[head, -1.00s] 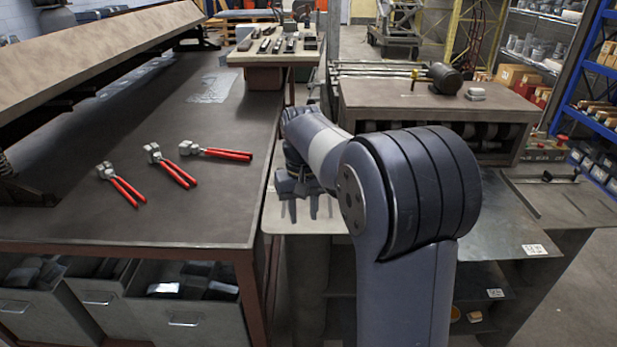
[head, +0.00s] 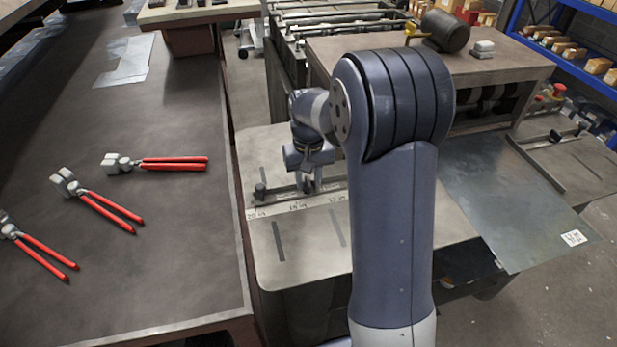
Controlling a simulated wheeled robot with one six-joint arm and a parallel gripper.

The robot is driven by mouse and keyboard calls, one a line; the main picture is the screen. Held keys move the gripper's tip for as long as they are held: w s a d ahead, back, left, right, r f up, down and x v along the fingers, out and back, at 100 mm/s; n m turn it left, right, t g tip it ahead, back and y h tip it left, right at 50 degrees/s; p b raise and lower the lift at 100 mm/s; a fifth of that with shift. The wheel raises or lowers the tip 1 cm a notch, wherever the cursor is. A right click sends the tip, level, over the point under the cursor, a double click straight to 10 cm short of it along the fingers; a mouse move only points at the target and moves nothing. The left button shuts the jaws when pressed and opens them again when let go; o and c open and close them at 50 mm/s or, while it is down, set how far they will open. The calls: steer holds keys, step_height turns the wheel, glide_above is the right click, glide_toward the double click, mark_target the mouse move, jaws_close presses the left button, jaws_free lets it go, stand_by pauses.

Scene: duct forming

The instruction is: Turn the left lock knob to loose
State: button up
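A grey metal work surface (head: 285,255) has slots and a pale scale strip (head: 293,208) with inch marks. A dark bar (head: 283,195) lies along the strip. A small dark knob (head: 260,191) stands at the bar's left end; it looks like the left lock knob. Whether it is loose or tight cannot be told. My gripper (head: 309,185) points down over the bar, to the right of this knob and apart from it. Its fingers are small and dark, so their opening is unclear. Any knob farther right is hidden behind my arm.
A dark bench (head: 130,260) on the left holds several red-handled pliers (head: 160,164). A sheet of metal (head: 510,205) with a white label lies at the right. Behind stands a brown-topped bench (head: 350,48) with a dark motor (head: 445,31).

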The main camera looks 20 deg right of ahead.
mark_target(309, 181)
jaws_close()
stand_by(0.3)
steer(key=shift+n, duration=0.8)
jaws_free()
step_height(309, 181, up, 11)
stand_by(0.4)
